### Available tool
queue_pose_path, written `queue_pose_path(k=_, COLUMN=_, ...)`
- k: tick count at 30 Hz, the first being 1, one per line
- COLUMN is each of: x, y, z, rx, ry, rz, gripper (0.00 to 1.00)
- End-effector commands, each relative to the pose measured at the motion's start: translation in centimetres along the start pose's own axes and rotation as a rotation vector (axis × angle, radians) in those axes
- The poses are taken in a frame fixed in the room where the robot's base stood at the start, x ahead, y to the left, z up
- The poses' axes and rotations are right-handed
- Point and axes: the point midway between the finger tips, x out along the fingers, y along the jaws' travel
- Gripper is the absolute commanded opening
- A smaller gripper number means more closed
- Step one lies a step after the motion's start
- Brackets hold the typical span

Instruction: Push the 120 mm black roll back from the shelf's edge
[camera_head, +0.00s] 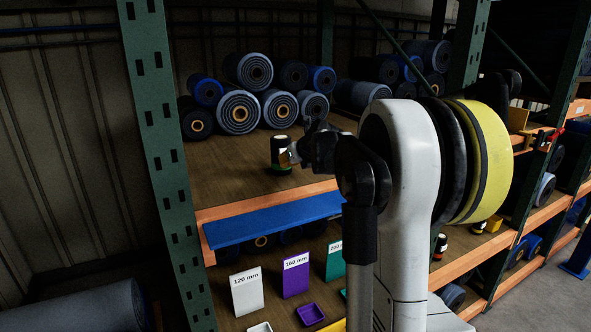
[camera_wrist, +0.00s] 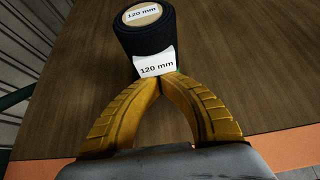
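The 120 mm black roll (camera_head: 281,154) stands upright on the wooden shelf (camera_head: 225,178), behind its orange front edge. In the wrist view the roll (camera_wrist: 148,38) shows a pale top disc and a white side label, both reading "120 mm". My gripper (camera_wrist: 162,77) has its two yellow fingers brought together at the tips, with nothing seen between them. The fingertips are at the lower part of the roll's label; I cannot tell whether they touch it. In the head view my gripper (camera_head: 296,152) is just right of the roll, partly hidden by my arm.
Several larger rolls (camera_head: 240,111) lie stacked at the back of the shelf. A green upright post (camera_head: 160,130) stands at the left. A blue strip (camera_head: 270,220) runs along the shelf front. Bare shelf lies between the roll and the stack.

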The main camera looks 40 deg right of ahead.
Motion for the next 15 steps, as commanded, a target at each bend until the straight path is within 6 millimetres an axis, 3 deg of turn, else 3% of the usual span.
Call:
queue_pose_path(k=5, x=0.2, y=0.0, z=0.1, rx=0.000, ry=0.000, rz=0.000, gripper=0.00)
queue_pose_path(k=15, x=-2.6, y=0.0, z=-1.8, rx=0.001, ry=-0.001, rz=-0.001, gripper=0.00)
